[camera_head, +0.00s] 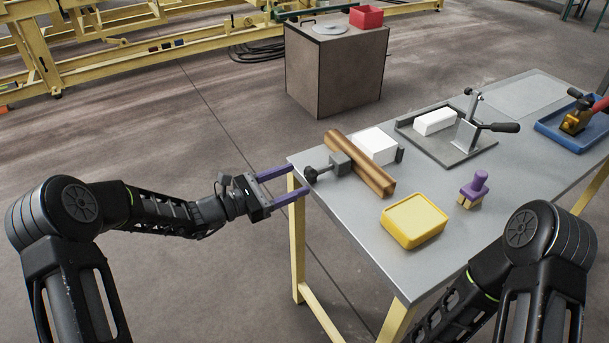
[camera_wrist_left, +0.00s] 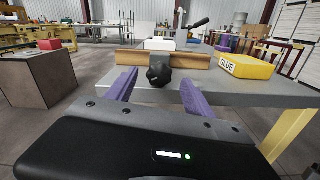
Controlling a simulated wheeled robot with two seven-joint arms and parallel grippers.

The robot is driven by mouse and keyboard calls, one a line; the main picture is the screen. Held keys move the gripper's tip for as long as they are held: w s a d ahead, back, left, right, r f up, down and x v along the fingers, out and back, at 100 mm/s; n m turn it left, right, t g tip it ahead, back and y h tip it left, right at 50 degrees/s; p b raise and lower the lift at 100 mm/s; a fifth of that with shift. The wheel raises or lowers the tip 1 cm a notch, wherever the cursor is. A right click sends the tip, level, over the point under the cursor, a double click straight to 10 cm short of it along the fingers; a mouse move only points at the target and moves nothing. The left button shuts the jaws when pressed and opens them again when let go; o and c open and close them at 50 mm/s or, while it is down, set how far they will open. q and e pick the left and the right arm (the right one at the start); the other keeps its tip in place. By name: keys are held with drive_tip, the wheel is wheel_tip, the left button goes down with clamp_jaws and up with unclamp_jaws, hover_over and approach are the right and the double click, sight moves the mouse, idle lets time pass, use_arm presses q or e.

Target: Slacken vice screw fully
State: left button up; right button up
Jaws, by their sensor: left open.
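The vice screw's black knob (camera_head: 311,175) sticks out at the left edge of the grey table, on a small dark vice block (camera_head: 341,163). A brown wooden bar (camera_head: 362,168) and a white block (camera_head: 376,146) lie by the vice. My left gripper (camera_head: 285,186), with purple fingers, is open and points at the knob from the left, apart from it in the head view. In the left wrist view the knob (camera_wrist_left: 158,75) shows ahead, between the two fingertips. My right gripper is not in view; only my right arm shows at the lower right.
A yellow glue tray (camera_head: 414,220) and a purple-handled brush (camera_head: 474,190) stand on the table (camera_head: 440,262). A clamp fixture (camera_head: 452,155) and a blue tray (camera_head: 566,138) are farther back. A brown cabinet (camera_head: 337,77) with a red bin (camera_head: 366,17) stands behind. Open floor lies left of the table.

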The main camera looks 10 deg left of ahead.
sight(307, 175)
use_arm(q)
drive_tip(key=x, duration=0.4)
clamp_jaws()
idle(0.7)
